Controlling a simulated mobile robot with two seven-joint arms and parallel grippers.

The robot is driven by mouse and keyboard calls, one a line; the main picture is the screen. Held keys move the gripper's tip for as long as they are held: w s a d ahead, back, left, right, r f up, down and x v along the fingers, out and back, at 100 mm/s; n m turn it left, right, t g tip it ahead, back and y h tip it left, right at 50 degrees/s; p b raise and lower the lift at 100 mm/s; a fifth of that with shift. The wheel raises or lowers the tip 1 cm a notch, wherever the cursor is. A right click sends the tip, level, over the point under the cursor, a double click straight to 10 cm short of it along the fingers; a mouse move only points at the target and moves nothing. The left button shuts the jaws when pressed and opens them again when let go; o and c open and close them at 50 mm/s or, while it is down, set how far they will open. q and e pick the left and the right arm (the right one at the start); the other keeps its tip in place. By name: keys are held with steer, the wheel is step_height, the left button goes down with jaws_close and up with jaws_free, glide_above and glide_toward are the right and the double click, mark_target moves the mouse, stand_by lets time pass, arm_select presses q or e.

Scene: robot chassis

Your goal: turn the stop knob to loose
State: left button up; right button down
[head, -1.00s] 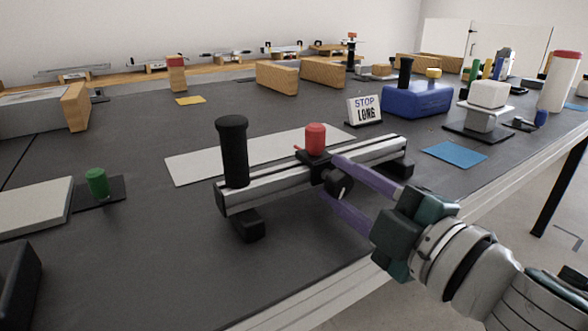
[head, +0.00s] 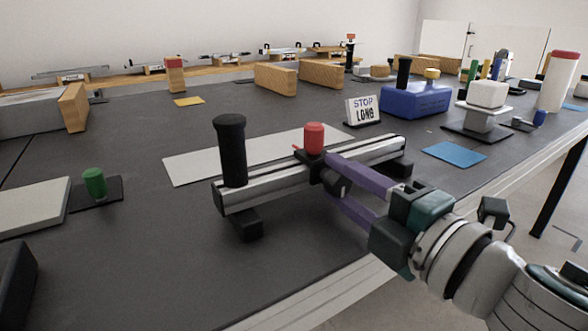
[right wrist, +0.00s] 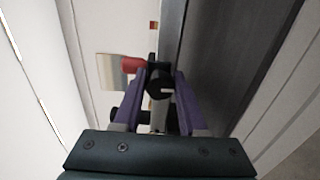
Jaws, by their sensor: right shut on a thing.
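A silver rail (head: 285,178) lies on the dark table, with a black upright post (head: 232,150) at its left end. A stop carriage on it carries a red cylinder (head: 314,138) on top. The stop knob, black with a white mark, shows in the right wrist view (right wrist: 158,84) at the carriage's front side. My right gripper (head: 338,180) has its purple fingers on both sides of the knob, shut on it, and they mostly hide it in the head view. A small sign (head: 363,111) behind reads STOP and LONG. My left gripper is not in view.
A blue box (head: 417,101), a white block on a stand (head: 488,95) and a blue card (head: 454,154) are to the right. A pale sheet (head: 200,166) lies behind the rail. The table's front edge runs below my right arm.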

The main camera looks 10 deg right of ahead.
steer(key=shift+c, duration=2.2)
jaws_free()
steer(key=v, duration=1)
